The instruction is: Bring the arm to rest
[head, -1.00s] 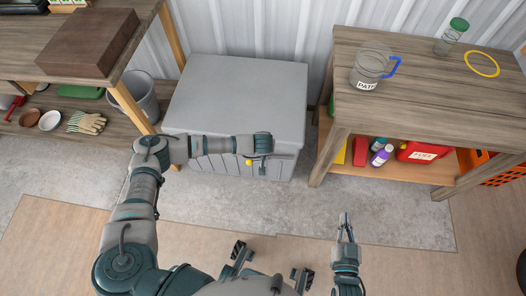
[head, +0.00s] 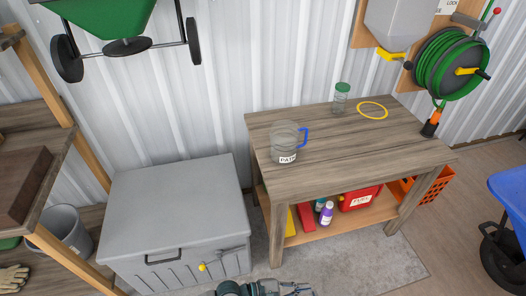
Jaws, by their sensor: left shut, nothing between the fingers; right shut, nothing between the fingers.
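My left gripper (head: 297,288) is at the bottom edge of the head view, in front of the grey chest and the workbench. Its fingers point right, and it is shut and empty. A short teal and grey part of my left arm (head: 232,289) shows beside it, cut off by the lower edge. The gripper appears apart from the chest and the bench. My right gripper and the rest of both arms are out of view.
A closed grey chest (head: 175,190) stands at left centre. The wooden workbench (head: 345,148) at right holds a clear pitcher (head: 284,143), a green-lidded jar (head: 341,97) and a yellow ring (head: 373,110). A wooden shelf stands left, and a blue cart (head: 510,200) stands right.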

